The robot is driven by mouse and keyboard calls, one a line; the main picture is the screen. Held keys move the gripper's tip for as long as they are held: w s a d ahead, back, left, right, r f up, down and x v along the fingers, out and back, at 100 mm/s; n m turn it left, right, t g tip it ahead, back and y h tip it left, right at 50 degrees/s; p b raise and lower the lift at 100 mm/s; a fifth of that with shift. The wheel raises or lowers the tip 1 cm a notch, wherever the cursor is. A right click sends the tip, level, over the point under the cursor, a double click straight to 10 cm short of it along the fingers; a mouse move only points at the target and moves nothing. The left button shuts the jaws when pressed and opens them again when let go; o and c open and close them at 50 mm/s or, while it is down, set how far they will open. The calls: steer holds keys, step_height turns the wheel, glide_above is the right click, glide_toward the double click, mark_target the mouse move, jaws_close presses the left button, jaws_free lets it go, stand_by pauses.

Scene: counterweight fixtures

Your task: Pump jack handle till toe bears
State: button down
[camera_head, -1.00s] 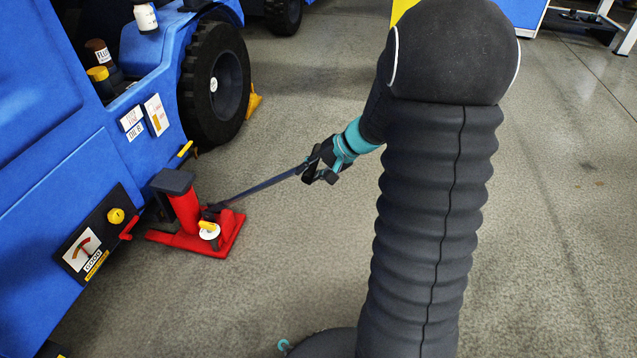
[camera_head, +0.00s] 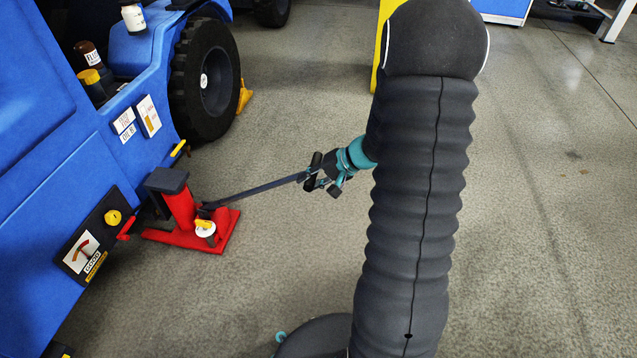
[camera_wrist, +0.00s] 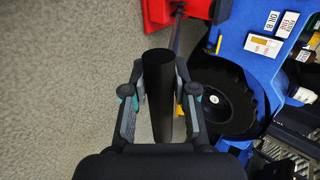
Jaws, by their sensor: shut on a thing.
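The red jack (camera_head: 187,218) stands on the floor beside the blue vehicle (camera_head: 60,130), with a dark toe block (camera_head: 168,181) at its top. Its long handle (camera_head: 258,190) slopes up to the right from the jack. My gripper (camera_head: 322,180) is at the handle's outer end. In the wrist view my gripper (camera_wrist: 160,105) has its two fingers on either side of the black handle grip (camera_wrist: 157,80), shut on it. The jack (camera_wrist: 182,10) shows at the top of that view. Whether the toe touches the vehicle cannot be told.
A white round knob with a yellow lever (camera_head: 205,228) sits on the jack base. A gauge panel (camera_head: 88,246) is on the vehicle's side. A black wheel (camera_head: 206,80) with a yellow chock (camera_head: 244,96) stands behind the jack. Open concrete floor lies right of the jack.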

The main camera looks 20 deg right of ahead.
steer(key=w+a+r+g+h+p, duration=0.2)
steer(key=w+a+r+p, duration=0.4)
steer(key=a+r+p, duration=0.4)
step_height(320, 180, up, 2)
steer(key=shift+w+r+g+h, duration=0.1)
steer(key=shift+w+g+h, duration=0.25)
steer(key=shift+h, duration=0.25)
steer(key=c, duration=0.7)
jaws_free()
steer(key=shift+w+d+r, duration=0.1)
steer(key=shift+s+d+v, duration=0.1)
steer(key=shift+d+v, duration=0.05)
steer(key=shift+v, duration=1.65)
steer(key=shift+s+d+v, duration=0.1)
steer(key=shift+d+v, duration=0.05)
steer(key=shift+v, duration=1.65)
steer(key=shift+s+f, duration=0.1)
steer(key=shift+f, duration=0.15)
